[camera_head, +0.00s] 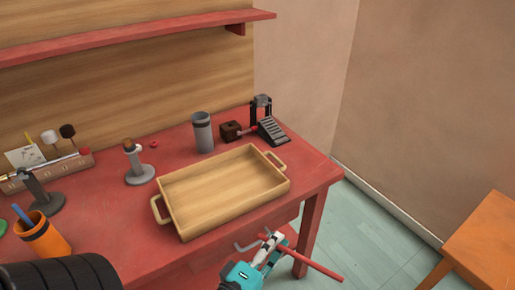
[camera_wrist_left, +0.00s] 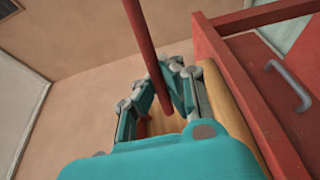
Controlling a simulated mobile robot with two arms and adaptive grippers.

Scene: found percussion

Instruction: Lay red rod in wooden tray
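The red rod (camera_head: 318,266) is in my left gripper (camera_head: 272,242), in front of the table's front edge near its right end. The rod points down to the right in the head view. In the left wrist view the rod (camera_wrist_left: 141,40) passes between the teal fingers (camera_wrist_left: 160,95), which are closed around it. The wooden tray (camera_head: 180,219) lies on the red table behind the gripper, with a handle at each end. It looks empty. My right gripper is not in view.
A grey cylinder (camera_head: 202,133) and a black pedal device (camera_head: 270,128) stand behind the tray. A grey stand (camera_head: 138,174) is to its left, and an orange cup (camera_head: 45,238) is farther left. A grey drawer handle (camera_wrist_left: 287,85) is close to the gripper.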

